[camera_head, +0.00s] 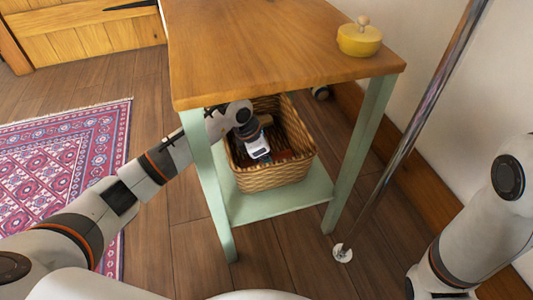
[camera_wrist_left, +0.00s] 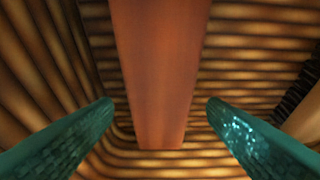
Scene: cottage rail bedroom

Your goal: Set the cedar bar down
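The cedar bar (camera_wrist_left: 155,70), a smooth reddish-brown block, lies between my left fingers in the left wrist view, with wicker behind it. My left gripper (camera_wrist_left: 160,108) has its two teal fingers spread, with a gap showing between each fingertip and the bar. In the head view my left gripper (camera_head: 262,157) reaches under the table top and down into the wicker basket (camera_head: 275,177). The bar is hard to make out there. I cannot tell whether it rests on the basket's bottom. My right gripper is out of view; only its arm shows at the right.
The basket stands on the low green shelf (camera_head: 255,208) of a table with a wooden top (camera_head: 265,45). Green legs flank my left arm. A yellow lidded pot (camera_head: 359,41) sits on top. A metal pole (camera_head: 405,140) stands right of the table. A patterned rug (camera_head: 60,160) lies left.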

